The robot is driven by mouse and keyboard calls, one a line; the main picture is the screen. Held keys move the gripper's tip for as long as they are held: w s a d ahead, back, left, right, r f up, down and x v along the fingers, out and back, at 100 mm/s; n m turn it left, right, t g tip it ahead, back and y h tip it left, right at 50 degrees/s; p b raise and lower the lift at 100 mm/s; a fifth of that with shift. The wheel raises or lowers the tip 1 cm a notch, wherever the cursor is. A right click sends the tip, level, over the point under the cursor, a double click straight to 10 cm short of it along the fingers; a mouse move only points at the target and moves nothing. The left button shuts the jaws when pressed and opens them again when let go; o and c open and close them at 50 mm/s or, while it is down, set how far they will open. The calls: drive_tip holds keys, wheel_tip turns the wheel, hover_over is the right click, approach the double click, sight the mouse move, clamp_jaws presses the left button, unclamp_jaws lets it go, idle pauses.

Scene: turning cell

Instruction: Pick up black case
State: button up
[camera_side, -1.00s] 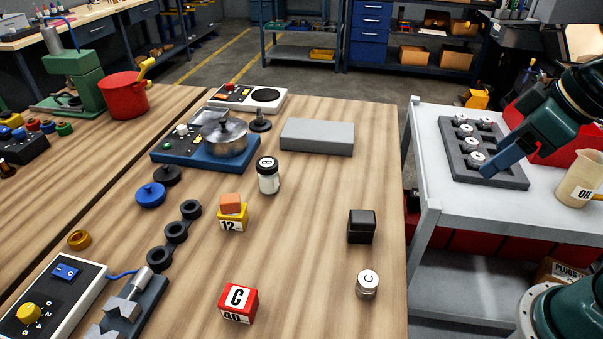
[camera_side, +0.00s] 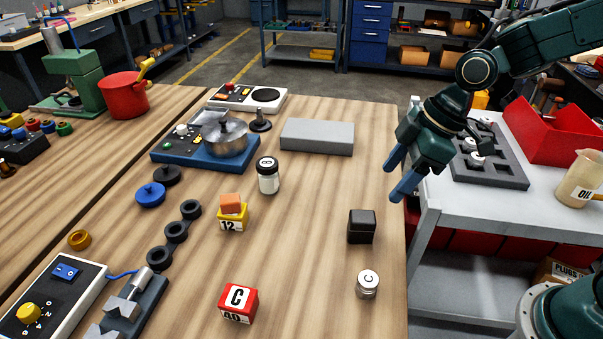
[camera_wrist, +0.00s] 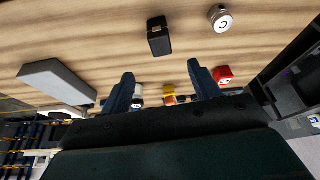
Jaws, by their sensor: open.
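The black case (camera_side: 361,227) is a small dark box standing on the wooden table near its right edge. It also shows in the wrist view (camera_wrist: 158,36), near the top and beyond my fingertips. My gripper (camera_side: 399,175) is above the table's right edge, higher than the black case and behind it in the side view. Its two blue fingers are apart with nothing between them. In the wrist view the fingers of my gripper (camera_wrist: 160,82) point up the picture toward the case.
A silver cylinder marked C (camera_side: 367,284) stands close in front of the case. A grey block (camera_side: 317,136) lies behind it. The wood around the case is clear.

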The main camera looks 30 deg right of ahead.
sight(364, 216)
drive_tip(key=shift+a+f, duration=0.1)
drive_tip(key=shift+f, duration=0.1)
drive_tip(key=shift+x, duration=4.15)
drive_tip(key=shift+x, duration=2.6)
drive_tip(key=shift+s, duration=0.1)
drive_tip(key=shift+c, duration=0.2)
drive_tip(key=c, duration=1.1)
